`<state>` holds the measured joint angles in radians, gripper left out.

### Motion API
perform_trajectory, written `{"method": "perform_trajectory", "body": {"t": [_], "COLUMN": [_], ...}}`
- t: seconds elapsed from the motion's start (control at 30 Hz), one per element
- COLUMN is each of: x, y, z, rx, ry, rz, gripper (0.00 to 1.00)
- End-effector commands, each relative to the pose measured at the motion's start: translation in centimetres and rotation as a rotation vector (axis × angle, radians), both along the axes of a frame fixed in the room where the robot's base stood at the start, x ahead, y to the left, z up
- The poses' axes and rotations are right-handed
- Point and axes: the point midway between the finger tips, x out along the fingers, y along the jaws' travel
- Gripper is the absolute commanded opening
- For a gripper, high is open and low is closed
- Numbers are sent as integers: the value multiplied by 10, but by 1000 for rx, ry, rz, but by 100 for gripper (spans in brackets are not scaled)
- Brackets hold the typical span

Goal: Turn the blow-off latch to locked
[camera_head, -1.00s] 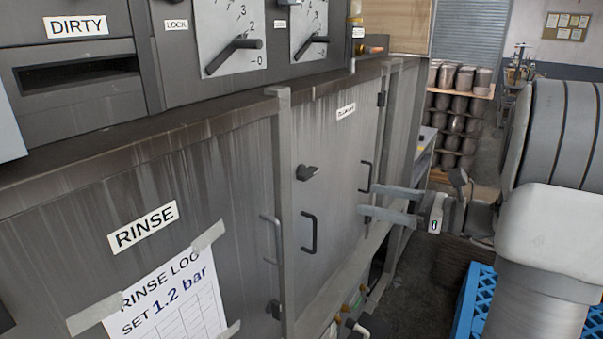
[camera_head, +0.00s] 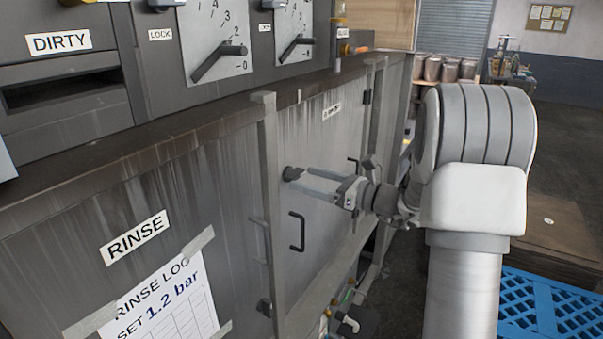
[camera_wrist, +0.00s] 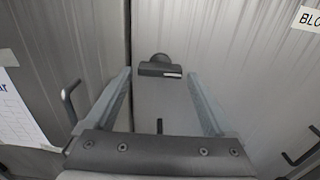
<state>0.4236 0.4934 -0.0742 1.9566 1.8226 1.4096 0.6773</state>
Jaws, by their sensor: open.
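In the wrist view the latch (camera_wrist: 160,67) shows as a dark horizontal bar on a round base, centred ahead of my fingers. My gripper (camera_head: 308,181) is open, its two long grey fingers pointing at the latch, with the tips close to it. In the wrist view the open gripper (camera_wrist: 158,92) has one finger on each side of the latch's line. I cannot tell whether the fingertips touch the latch or the door.
A blue pallet (camera_head: 545,305) is on the floor at right.

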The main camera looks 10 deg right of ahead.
Motion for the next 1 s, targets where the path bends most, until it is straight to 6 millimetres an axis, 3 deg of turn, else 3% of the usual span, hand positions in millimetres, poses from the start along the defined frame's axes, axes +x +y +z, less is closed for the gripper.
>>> {"method": "perform_trajectory", "body": {"t": [0.2, 0.53, 0.9, 1.0], "x": [15, 17, 17, 17], "y": [15, 17, 17, 17], "z": [0, 0, 0, -1], "rx": [1, 0, 0, -1], "ry": [1, 0, 0, -1], "rz": [1, -1, -1, -1], "gripper": [88, 88, 21, 19]}}
